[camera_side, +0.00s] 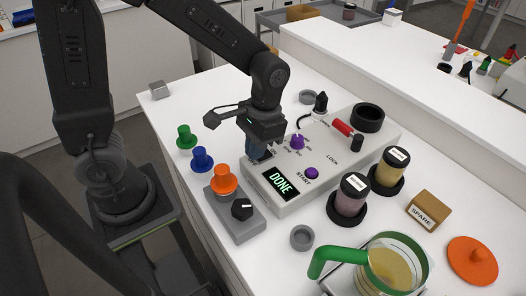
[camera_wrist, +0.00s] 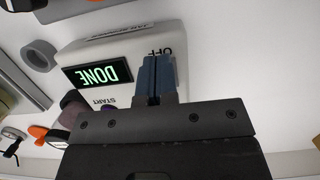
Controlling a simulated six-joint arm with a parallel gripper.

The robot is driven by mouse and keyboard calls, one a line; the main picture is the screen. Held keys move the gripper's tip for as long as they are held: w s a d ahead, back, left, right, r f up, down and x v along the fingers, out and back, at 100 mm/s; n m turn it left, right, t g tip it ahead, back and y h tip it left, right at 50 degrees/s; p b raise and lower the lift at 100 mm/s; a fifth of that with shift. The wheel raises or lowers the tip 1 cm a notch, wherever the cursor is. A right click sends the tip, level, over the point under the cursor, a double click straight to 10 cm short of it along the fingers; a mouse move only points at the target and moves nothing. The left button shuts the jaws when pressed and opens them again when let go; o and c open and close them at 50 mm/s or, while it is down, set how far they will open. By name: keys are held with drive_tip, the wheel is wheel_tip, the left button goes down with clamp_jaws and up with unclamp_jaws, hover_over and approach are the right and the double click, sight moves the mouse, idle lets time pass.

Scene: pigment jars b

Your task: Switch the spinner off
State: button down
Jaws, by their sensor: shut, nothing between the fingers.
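The spinner (camera_side: 300,188) is a white box with a lit display (camera_side: 281,184) reading DONE, which also shows in the wrist view (camera_wrist: 97,74). A purple START button (camera_side: 311,173), a purple knob (camera_side: 297,142), a LOCK label and a red-handled lever (camera_side: 343,128) are on its top. My gripper (camera_side: 258,155) is shut and empty, with its blue fingers low at the spinner's left end. In the wrist view, the fingertips (camera_wrist: 156,62) are beside the OFF label (camera_wrist: 161,51). The power switch itself is hidden by the fingers; its position and any contact cannot be told.
Left of the spinner are a grey box with a black knob (camera_side: 242,209) and orange, blue (camera_side: 202,159) and green (camera_side: 186,136) pegs. Two lidded jars (camera_side: 350,195) (camera_side: 390,167), a SPARE block (camera_side: 428,209) and a green-handled beaker (camera_side: 340,262) stand right and front.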

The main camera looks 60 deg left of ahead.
sight(266, 153)
drive_tip(key=shift+f, duration=0.2)
drive_tip(key=shift+s+v, duration=0.2)
drive_tip(key=shift+v, duration=0.8)
drive_tip(key=shift+s+v, duration=0.2)
drive_tip(key=shift+v, duration=0.8)
drive_tip(key=v, duration=1.4)
drive_tip(key=s+a+f+t, duration=0.2)
drive_tip(key=s+t, duration=0.2)
drive_tip(key=s, duration=0.1)
drive_tip(key=s+a+f+t, duration=0.1)
drive_tip(key=s+a+t, duration=0.1)
drive_tip(key=s+t, duration=0.2)
drive_tip(key=shift+s+f, duration=0.35)
drive_tip(key=shift+s, duration=0.3)
